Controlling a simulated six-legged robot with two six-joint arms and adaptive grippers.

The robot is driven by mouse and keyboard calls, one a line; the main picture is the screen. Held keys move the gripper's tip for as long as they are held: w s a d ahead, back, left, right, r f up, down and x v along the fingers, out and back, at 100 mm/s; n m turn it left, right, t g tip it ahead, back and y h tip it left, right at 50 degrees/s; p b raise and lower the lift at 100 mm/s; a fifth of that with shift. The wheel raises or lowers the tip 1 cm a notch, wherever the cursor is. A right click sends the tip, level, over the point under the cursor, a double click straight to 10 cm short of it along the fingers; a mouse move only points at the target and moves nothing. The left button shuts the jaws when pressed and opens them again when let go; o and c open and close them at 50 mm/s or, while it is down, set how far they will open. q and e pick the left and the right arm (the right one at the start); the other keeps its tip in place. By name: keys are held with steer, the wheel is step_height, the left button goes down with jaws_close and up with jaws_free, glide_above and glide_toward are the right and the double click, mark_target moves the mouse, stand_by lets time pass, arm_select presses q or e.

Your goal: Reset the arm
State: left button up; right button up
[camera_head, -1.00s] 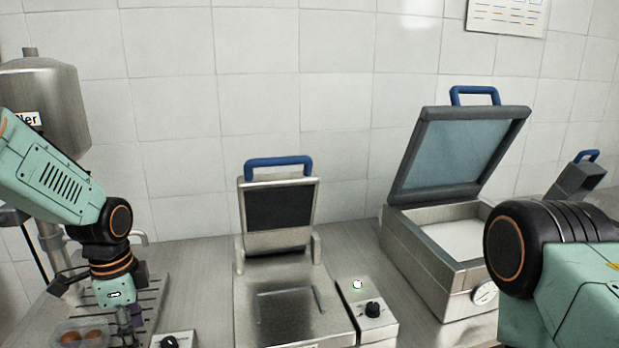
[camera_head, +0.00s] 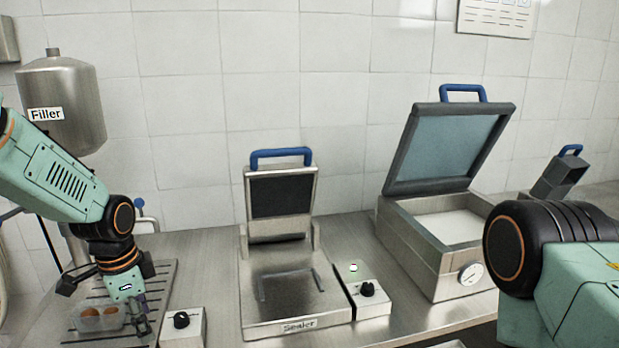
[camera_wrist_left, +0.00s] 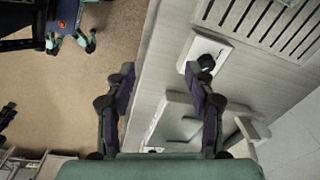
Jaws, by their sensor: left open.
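My left gripper (camera_head: 138,316) hangs low at the left of the head view, over the right part of the slatted tray. Its two fingers stand apart in the left wrist view (camera_wrist_left: 162,85), with nothing held between them. A clear container with brown eggs (camera_head: 98,317) sits on the slatted tray (camera_head: 165,280), just left of the gripper in the picture. My right arm (camera_head: 560,262) shows at the right edge of the head view; its gripper is out of view.
The filler (camera_head: 75,115) stands behind the tray. A small knob box (camera_head: 182,325) is right of the left gripper. The sealer (camera_head: 300,290) stands open in the middle. A machine with a raised glass lid (camera_head: 425,235) stands right. The wrist view shows brown floor (camera_wrist_left: 60,110) beyond the counter edge.

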arm_select(q)
steer(key=s+d+f+n+t+b, duration=0.1)
steer(key=s+d+f+n+b, duration=0.15)
steer(key=f, duration=0.35)
steer(key=s+d+f+n+t+b, duration=0.1)
steer(key=s+d+f+n+b, duration=0.1)
steer(key=f+n, duration=0.3)
steer(key=s+d+f+n+t+b, duration=0.1)
steer(key=s+d+f+n+b, duration=0.1)
steer(key=f, duration=0.5)
steer(key=s+f+n+g+b, duration=0.1)
steer(key=s+f+b, duration=0.4)
steer(key=s+f, duration=0.5)
steer(key=s+d+f+n+g+b, duration=0.1)
steer(key=s+f+g+b, duration=0.2)
steer(key=s+f, duration=0.8)
steer(key=s+b, duration=0.2)
steer(key=s, duration=0.4)
steer(key=shift+d, duration=0.15)
steer(key=shift+n, duration=0.25)
